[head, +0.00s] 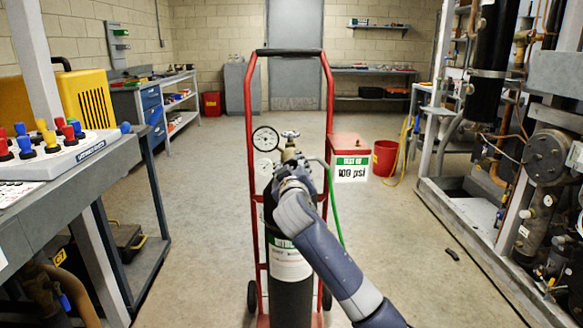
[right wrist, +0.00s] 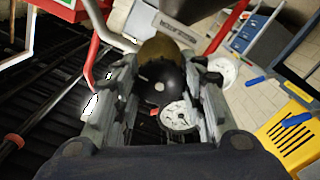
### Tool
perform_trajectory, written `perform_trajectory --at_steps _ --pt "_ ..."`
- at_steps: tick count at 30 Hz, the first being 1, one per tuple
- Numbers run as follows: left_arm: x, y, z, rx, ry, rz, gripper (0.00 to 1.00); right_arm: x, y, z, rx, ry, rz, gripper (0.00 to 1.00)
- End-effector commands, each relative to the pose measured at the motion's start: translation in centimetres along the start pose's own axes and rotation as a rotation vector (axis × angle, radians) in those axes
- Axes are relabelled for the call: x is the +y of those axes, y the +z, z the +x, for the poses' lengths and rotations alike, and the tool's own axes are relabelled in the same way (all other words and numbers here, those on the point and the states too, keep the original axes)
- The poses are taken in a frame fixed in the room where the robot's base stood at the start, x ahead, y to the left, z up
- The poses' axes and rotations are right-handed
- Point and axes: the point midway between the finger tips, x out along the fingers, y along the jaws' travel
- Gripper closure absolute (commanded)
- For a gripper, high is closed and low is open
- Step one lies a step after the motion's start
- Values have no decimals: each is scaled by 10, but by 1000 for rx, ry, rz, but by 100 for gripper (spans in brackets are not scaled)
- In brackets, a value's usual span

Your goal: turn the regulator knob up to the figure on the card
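A gas cylinder (head: 291,290) with a white and green label stands upright on a red hand truck (head: 250,150). Its valve (head: 290,135) and two round gauges, the larger (head: 266,139) above the smaller, show at the top. My right gripper (right wrist: 160,75) is at the regulator, hidden by my arm in the head view. In the right wrist view its fingers stand either side of the round black regulator knob (right wrist: 160,85); contact is unclear. A gauge (right wrist: 180,115) shows beside the knob. The card (head: 351,169) reads "100 psi". My left gripper is out of view.
A bench with coloured knobs (head: 60,145) is at the left, and the compressor rack (head: 520,170) is at the right. A red bucket (head: 385,158) stands behind the card. A green hose (head: 332,200) hangs right of the cylinder. The floor around the hand truck is mostly clear.

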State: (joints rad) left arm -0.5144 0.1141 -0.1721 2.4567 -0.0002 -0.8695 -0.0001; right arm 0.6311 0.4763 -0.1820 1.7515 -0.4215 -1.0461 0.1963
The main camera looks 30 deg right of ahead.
Motion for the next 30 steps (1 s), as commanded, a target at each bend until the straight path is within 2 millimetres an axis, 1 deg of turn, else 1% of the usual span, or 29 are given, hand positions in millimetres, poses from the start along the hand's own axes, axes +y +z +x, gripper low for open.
perform_trajectory --at_steps 5,10,15,19,25,26,27,28,30 --pt "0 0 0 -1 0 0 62 0 0 0 0 -1 10 86" --pt "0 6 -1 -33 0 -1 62 -1 0 0 -2 -2 125 86" --pt "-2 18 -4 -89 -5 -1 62 0 0 0 -1 -1 228 86" --pt "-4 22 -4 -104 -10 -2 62 0 0 0 0 0 248 86" --pt "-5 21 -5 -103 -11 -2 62 1 0 0 0 1 246 86" --pt "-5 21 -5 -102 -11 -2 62 1 0 0 0 1 246 58" --pt "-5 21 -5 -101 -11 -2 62 1 0 0 0 1 246 48" --pt "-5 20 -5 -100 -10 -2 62 1 0 0 0 1 245 42" --pt "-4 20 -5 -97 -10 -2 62 1 0 0 0 1 245 41"
